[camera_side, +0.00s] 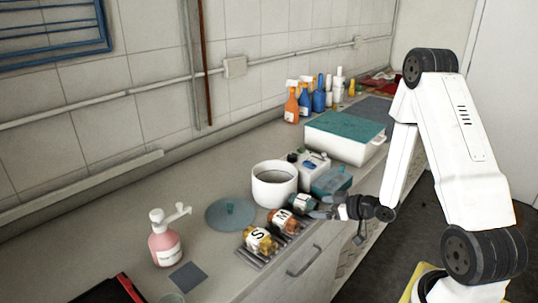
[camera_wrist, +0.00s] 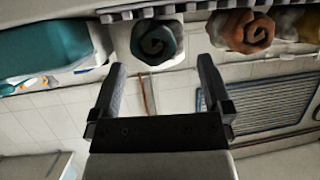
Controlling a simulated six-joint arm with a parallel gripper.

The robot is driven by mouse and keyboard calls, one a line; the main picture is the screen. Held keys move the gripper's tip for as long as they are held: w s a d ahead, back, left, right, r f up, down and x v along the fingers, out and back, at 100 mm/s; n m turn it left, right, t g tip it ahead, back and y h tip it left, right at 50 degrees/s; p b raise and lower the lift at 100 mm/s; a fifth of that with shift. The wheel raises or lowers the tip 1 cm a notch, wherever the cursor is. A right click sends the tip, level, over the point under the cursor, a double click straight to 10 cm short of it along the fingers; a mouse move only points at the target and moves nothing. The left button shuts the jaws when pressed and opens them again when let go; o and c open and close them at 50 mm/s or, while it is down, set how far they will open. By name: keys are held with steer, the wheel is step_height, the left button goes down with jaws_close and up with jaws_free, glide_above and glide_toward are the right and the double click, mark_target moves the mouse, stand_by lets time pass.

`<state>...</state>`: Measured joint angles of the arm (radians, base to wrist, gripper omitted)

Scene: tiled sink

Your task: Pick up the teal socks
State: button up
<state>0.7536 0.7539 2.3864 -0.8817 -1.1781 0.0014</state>
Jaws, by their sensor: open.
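The teal socks are a rolled bundle (camera_side: 303,202) at the right end of a row of rolled socks near the counter's front edge. In the wrist view the teal socks (camera_wrist: 157,42) show their spiral end, centred between my fingertips and just beyond them. My gripper (camera_wrist: 160,68) is open and empty, with one finger on each side of the roll's line; I cannot tell the exact gap. In the side view my gripper (camera_side: 325,212) is low at the counter's front edge, right of the teal socks, and partly covers them.
Orange socks (camera_side: 284,222) marked M and yellow socks (camera_side: 260,241) marked S lie beside the teal roll on a slatted rack. A white pot (camera_side: 274,184) stands behind. A small teal box (camera_side: 331,180) is close to my gripper. A large teal-lidded container (camera_side: 344,139) stands farther back.

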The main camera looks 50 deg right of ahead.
mark_target(306, 206)
steer(key=shift+w+f, duration=0.2)
steer(key=shift+w, duration=0.2)
steer(key=shift+x, duration=2.6)
steer(key=c, duration=1)
